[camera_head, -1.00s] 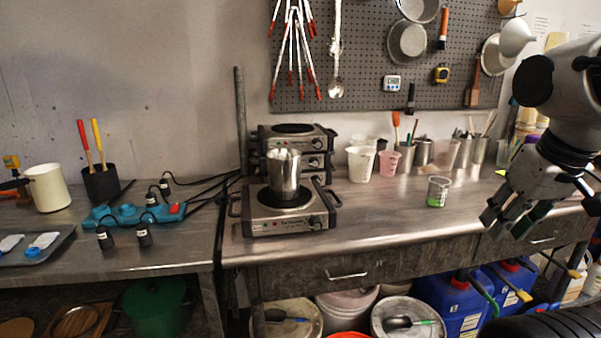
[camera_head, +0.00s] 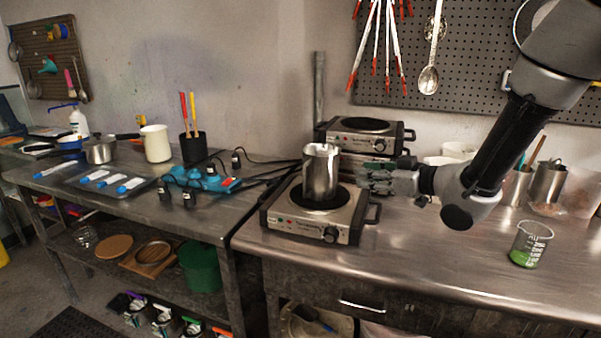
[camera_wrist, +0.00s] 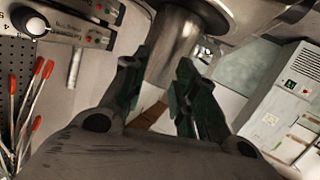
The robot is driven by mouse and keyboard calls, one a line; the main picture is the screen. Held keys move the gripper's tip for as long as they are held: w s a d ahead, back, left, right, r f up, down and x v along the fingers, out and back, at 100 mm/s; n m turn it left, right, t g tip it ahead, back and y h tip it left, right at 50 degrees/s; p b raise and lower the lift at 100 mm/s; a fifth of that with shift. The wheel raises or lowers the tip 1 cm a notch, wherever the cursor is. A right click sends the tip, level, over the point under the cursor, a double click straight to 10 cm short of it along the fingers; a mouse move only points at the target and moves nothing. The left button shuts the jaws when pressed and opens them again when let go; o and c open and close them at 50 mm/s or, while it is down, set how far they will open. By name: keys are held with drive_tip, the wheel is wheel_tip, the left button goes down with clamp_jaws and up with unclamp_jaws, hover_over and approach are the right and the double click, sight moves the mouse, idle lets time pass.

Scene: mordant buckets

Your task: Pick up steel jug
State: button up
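The steel jug (camera_head: 320,172) stands upright on the front hot plate (camera_head: 308,222), on the metal bench. In the head view my gripper (camera_head: 366,180) is level with the jug, just to its right and pointing at it. In the wrist view my gripper (camera_wrist: 160,68) shows two dark green-padded fingers spread apart. The jug (camera_wrist: 174,42) shows as a shiny cylinder at and beyond the fingertips, in line with the gap. I cannot tell whether the fingers touch it.
A second hot plate (camera_head: 365,126) is stacked behind the front one. A beaker with green liquid (camera_head: 530,245) stands to the right on the bench. A black cup with red and yellow handles (camera_head: 193,148) stands on the left bench. The bench front right is clear.

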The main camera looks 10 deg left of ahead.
sight(304, 198)
drive_tip(key=s+a+g+y, duration=0.1)
drive_tip(key=a, duration=0.2)
drive_tip(key=s+a+f+n+g+y, duration=0.1)
drive_tip(key=s+a+y, duration=0.1)
drive_tip(key=s+a+f+n+g+y, duration=0.1)
drive_tip(key=a, duration=0.2)
drive_tip(key=shift+s+a+y, duration=0.2)
drive_tip(key=shift+a+y, duration=0.1)
drive_tip(key=shift+a, duration=0.05)
drive_tip(key=x, duration=0.7)
drive_tip(key=shift+s+f, duration=0.1)
drive_tip(key=shift+s, duration=0.05)
drive_tip(key=shift+a, duration=0.35)
clamp_jaws()
